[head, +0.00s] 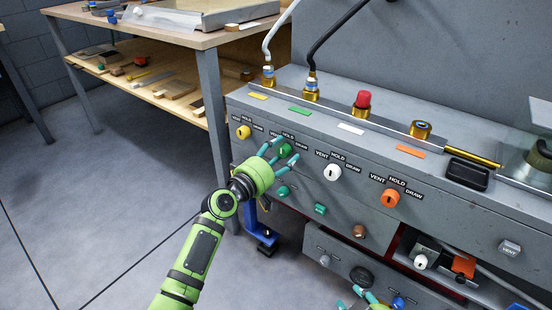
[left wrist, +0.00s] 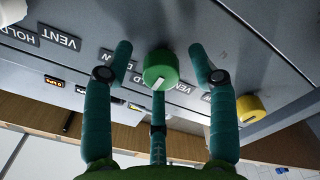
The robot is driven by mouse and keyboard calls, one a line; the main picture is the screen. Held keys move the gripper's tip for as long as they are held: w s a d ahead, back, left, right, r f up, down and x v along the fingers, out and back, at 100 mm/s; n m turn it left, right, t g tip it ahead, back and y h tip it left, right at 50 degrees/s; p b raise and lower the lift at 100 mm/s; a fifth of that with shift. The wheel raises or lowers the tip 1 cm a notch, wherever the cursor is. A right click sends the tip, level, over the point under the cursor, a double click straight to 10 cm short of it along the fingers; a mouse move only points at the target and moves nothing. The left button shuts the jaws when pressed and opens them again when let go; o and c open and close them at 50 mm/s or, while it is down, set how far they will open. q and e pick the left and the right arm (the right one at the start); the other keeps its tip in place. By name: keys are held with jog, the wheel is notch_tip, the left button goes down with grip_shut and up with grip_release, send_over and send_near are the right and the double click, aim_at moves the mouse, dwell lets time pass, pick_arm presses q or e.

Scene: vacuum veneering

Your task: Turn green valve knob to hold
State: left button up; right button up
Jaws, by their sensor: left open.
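The green valve knob (head: 285,151) is on the grey panel front, between the yellow and white knobs, with VENT, HOLD and DRAW labels around it. My left gripper (head: 284,150) is in front of it, fingers open and spread around it. In the left wrist view the green knob (left wrist: 160,70) sits between the fingertips of my left gripper (left wrist: 161,58), with visible gaps at both sides. Its white mark points toward the labels, seemingly between HOLD and VENT. My right gripper (head: 365,296) shows only partly at the bottom edge; its fingers are mostly cut off.
A yellow knob (head: 243,132) is left of the green one; it also shows in the left wrist view (left wrist: 250,108). White (head: 332,173) and orange (head: 389,198) knobs are to the right. A wooden table (head: 190,38) stands behind left.

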pick_arm(q)
jog(key=v, duration=1.2)
jog(key=shift+f, duration=0.1)
